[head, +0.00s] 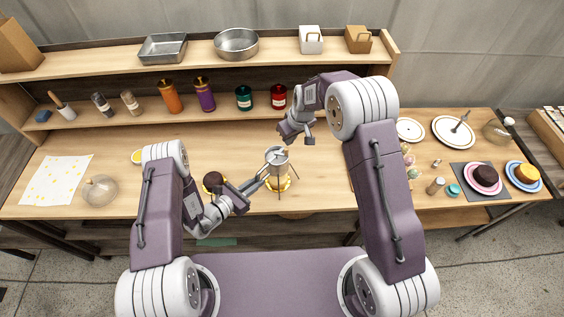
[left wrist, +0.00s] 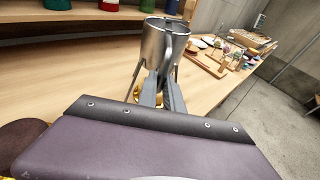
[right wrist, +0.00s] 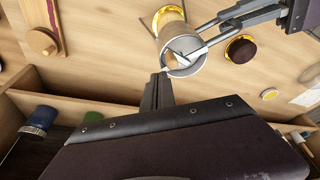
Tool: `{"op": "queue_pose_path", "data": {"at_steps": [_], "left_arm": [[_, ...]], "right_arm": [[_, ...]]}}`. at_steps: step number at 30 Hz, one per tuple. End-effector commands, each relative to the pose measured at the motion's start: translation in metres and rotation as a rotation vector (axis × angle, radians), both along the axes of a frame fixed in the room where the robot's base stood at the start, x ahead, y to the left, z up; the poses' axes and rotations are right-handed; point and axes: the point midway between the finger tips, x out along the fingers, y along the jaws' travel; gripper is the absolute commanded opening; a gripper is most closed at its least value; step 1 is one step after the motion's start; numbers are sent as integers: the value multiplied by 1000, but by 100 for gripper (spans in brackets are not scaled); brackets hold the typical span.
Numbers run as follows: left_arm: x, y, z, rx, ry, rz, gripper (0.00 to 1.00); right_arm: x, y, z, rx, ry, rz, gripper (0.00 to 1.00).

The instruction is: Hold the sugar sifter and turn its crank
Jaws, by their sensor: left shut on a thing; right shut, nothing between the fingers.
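The sugar sifter (head: 277,157) is a metal cup on thin legs, upright over a round yellow-rimmed item (head: 285,184) at the middle front of the counter. My left gripper (head: 264,177) reaches in from its lower left and is shut on its handle; the sifter also shows beyond the fingers in the left wrist view (left wrist: 158,45). In the right wrist view, a beige knob (right wrist: 171,61) and a metal bar show at the cup's mouth (right wrist: 189,69). My right gripper (right wrist: 159,77) is shut and empty, its tips close beside the rim. Whether they touch it is unclear.
A dark round cake (head: 214,181) sits left of the sifter, close to my left arm. Jars such as the green one (head: 243,98) and red one (head: 279,96) stand behind. Plates (head: 454,131) and cakes are at the right. The counter behind the sifter is clear.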

Motion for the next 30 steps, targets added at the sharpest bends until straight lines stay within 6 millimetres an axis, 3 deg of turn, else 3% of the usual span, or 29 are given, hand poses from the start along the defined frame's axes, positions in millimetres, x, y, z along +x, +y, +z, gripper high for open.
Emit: {"op": "queue_pose_path", "data": {"at_steps": [14, 30], "left_arm": [[0, 0, 0, 1, 1, 0, 0], [0, 0, 0, 0, 0, 0, 0]], "right_arm": [[0, 0, -8, 1, -1, 0, 0], [-16, -5, -7, 0, 0, 0, 0]]}}
